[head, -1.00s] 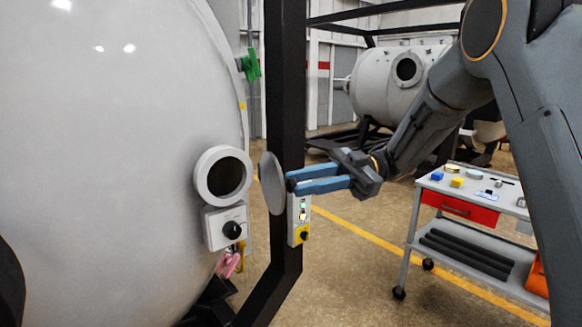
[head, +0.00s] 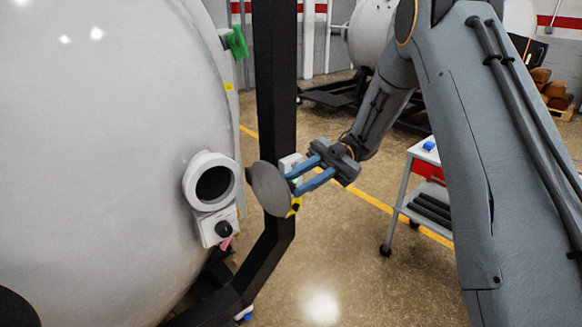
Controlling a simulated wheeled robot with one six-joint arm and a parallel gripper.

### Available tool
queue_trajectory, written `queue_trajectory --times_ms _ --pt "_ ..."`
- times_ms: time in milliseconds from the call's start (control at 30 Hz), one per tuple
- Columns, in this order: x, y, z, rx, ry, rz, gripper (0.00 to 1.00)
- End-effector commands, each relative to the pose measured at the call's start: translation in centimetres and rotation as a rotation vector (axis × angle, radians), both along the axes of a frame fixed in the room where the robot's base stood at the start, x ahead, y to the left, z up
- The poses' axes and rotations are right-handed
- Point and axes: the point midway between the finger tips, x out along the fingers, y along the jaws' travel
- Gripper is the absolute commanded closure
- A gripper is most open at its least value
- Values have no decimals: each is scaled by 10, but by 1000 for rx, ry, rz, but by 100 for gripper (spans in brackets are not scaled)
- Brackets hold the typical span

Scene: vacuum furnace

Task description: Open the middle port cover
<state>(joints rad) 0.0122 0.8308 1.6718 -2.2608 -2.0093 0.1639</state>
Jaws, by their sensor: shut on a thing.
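The white vacuum furnace (head: 90,150) fills the left of the head view. Its round port (head: 211,181) has a white ring and a dark, uncovered opening. A grey disc-shaped cover (head: 267,189) is off to the right of the port, apart from the ring. My gripper (head: 294,183), with blue fingers, is shut at the back of the cover, on a knob or handle that the fingers mostly hide. Whether a hinge still joins the cover to the furnace cannot be seen.
A white box with a black knob (head: 218,227) sits just below the port. A black frame post (head: 276,80) stands right behind the cover. A control box (head: 291,166) on the post is partly hidden by my gripper. A tool cart (head: 420,190) stands at right.

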Motion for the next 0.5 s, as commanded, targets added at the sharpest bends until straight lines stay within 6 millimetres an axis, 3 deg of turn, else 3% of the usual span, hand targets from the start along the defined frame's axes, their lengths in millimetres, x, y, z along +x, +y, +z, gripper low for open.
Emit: queue_trajectory --times_ms 500 --pt "-6 -5 -1 0 2 22 100"
